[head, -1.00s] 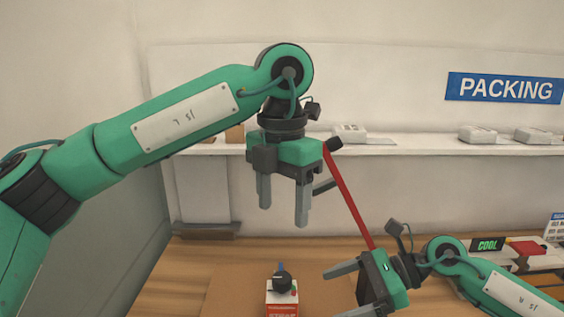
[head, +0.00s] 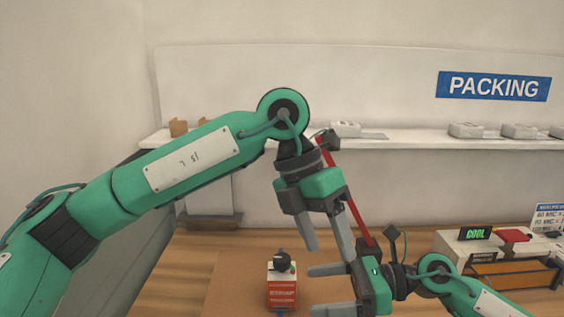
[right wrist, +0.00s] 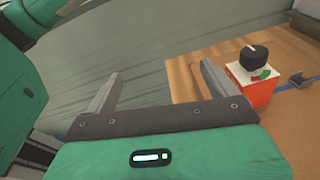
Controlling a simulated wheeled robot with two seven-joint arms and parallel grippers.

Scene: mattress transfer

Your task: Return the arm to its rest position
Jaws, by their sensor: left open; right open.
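My left gripper (head: 326,240) hangs from the green left arm above the wooden table, its two fingers spread with nothing between them. My right gripper (head: 325,290) is lower, at the bottom centre-right, its fingers apart and pointing left. In the right wrist view, the right gripper (right wrist: 158,88) has an empty gap between its fingers. A red-and-white box with a black knob (head: 282,285) stands on the table left of both grippers. It also shows in the right wrist view (right wrist: 254,90), just beyond the right finger and apart from it.
A red bar (head: 346,200) slants behind the left gripper. A white shelf (head: 400,148) with several small boxes runs along the back wall. The table's left part is clear.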

